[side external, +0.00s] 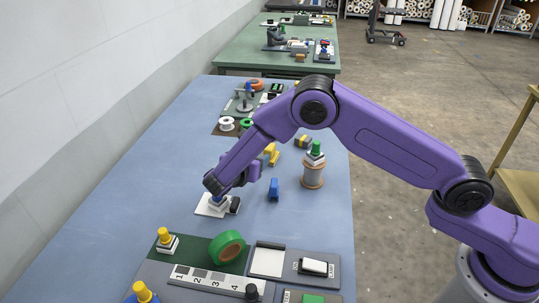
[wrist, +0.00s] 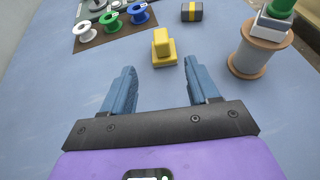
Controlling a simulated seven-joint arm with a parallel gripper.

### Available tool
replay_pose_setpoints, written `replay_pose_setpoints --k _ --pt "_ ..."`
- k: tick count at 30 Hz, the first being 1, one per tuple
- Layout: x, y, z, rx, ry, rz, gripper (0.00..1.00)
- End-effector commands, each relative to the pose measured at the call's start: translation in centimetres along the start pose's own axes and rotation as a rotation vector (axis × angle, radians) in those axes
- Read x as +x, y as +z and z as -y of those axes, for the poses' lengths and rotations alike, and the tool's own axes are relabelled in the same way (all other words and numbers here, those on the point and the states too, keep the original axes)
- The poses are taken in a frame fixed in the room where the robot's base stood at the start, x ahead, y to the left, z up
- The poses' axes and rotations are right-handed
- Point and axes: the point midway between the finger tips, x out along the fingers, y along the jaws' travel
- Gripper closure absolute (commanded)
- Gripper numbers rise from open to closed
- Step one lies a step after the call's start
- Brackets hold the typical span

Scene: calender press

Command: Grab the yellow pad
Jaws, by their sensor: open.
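The yellow pad (wrist: 164,50) stands on the blue table as a small yellow block on a wider yellow base. In the side external view it (side external: 272,154) sits just beyond my gripper, partly hidden by it. My gripper (wrist: 162,72) has its two blue fingers spread wide with nothing between them. The pad is straight ahead of the gap, a little past the fingertips and apart from them. In the side external view my gripper (side external: 269,173) is low over the table, its far finger partly covered by the wrist.
A large spool with a green-topped stack (side external: 313,172) stands to the pad's right. A black-and-yellow block (wrist: 192,11) lies behind it. Small white, green and blue spools (wrist: 111,22) are at the back left. The table around the pad is clear.

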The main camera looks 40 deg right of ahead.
Motion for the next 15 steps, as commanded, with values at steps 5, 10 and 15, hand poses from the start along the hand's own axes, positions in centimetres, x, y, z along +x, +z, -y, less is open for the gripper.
replay_pose_setpoints --k 5,10,15 --pt "3.5 0.0 0.1 0.002 -0.006 -0.001 0.4" --pt "6.6 0.0 0.2 0.002 -0.005 -0.002 0.4" --pt "9.5 0.0 0.2 0.003 -0.004 -0.003 0.4"
